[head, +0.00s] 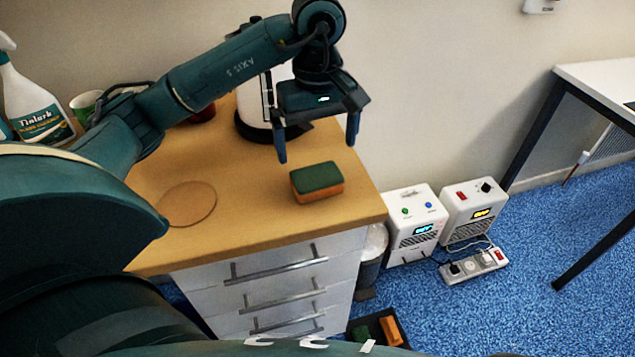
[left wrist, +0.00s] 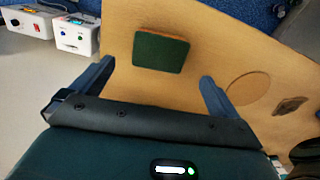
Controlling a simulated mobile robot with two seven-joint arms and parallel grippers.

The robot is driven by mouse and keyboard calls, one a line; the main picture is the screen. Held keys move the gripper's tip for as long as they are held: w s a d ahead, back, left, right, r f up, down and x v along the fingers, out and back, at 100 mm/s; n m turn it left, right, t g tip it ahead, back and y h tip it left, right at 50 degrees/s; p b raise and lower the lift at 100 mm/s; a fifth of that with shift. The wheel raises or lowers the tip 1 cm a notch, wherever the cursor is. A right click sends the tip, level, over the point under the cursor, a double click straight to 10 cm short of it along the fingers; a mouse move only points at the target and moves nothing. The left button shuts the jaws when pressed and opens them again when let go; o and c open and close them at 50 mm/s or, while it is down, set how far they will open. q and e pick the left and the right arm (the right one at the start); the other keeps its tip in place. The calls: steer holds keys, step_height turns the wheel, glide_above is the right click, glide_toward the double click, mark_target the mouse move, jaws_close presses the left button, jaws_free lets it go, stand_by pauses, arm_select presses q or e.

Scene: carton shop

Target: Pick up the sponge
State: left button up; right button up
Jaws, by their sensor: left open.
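The sponge (head: 317,181) lies on the wooden top of a drawer cabinet, near its right edge. It has a dark green top and an orange body. It also shows in the left wrist view (left wrist: 161,52), green side up, beyond my fingertips. My left gripper (head: 318,147) is open and empty above the cabinet top, with its fingers pointing down. In the head view it hangs just above and behind the sponge, not touching it. In the left wrist view the sponge lies between the lines of the two fingers. My right gripper is not in view.
A round cork mat (head: 187,204) lies left of the sponge. A white and black appliance (head: 262,108) stands behind my gripper. A spray bottle (head: 35,105) and green cup (head: 86,106) stand at the left. The cabinet top (head: 250,240) is clear around the sponge.

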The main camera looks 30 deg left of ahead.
mark_target(317, 175)
arm_select(q)
step_height(317, 175, down, 9)
steer(key=shift+a+r+p, duration=0.15)
steer(key=shift+p, duration=0.3)
steer(key=shift+c, duration=0.4)
steer(key=c, duration=0.8)
steer(key=shift+r, duration=0.1)
